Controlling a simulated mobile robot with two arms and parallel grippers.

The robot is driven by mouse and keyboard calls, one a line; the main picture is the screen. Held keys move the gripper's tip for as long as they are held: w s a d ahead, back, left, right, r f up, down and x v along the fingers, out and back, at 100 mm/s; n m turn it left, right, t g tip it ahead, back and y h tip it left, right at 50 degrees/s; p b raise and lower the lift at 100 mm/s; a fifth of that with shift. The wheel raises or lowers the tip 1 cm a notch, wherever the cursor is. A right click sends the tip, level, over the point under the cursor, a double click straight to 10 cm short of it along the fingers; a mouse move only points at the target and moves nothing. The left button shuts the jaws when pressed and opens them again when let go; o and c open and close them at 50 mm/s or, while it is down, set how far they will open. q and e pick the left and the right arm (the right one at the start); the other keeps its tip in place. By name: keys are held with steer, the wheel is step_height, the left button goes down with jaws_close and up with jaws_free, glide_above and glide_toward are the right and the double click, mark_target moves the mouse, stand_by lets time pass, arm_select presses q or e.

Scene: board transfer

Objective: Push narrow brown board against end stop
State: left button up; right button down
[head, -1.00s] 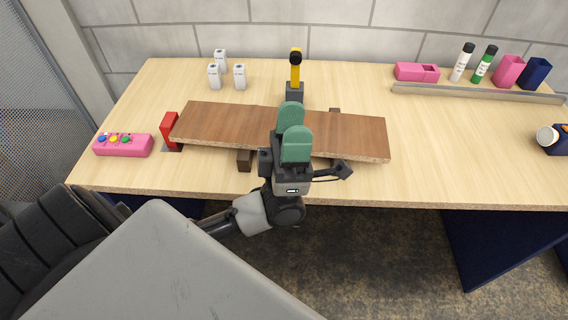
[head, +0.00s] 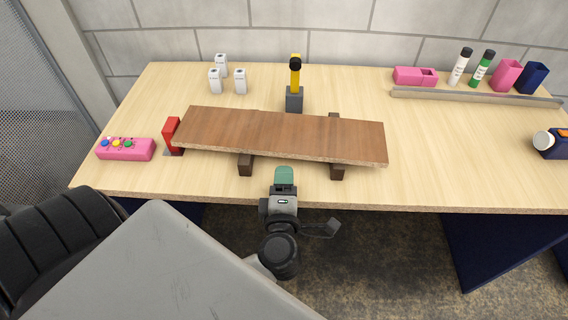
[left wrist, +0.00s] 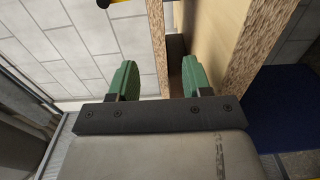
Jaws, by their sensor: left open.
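The narrow brown board (head: 280,135) lies across two dark brown supports (head: 245,164) on the table, its left end at the red end stop (head: 172,133). I cannot tell whether board and stop touch. My left gripper (head: 284,176), with green fingers, is open and empty at the table's front edge, in front of the board and apart from it. In the left wrist view the two fingers (left wrist: 158,80) stand wide apart, with the board's edge (left wrist: 158,30) beyond them. My right gripper is out of view.
A pink button box (head: 125,149) sits left of the stop. A yellow-and-black tool in a grey holder (head: 294,99) stands behind the board. White containers (head: 215,80) are at the back left. A rail (head: 475,97) fronts items at the back right.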

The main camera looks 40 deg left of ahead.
mark_target(286, 143)
arm_select(q)
steer(key=shift+w+a+r, duration=0.1)
steer(key=shift+w+a, duration=0.15)
steer(key=shift+w, duration=0.15)
steer(key=p+x, duration=0.1)
steer(key=x, duration=0.9)
steer(key=shift+p, duration=0.3)
jaws_close()
jaws_free()
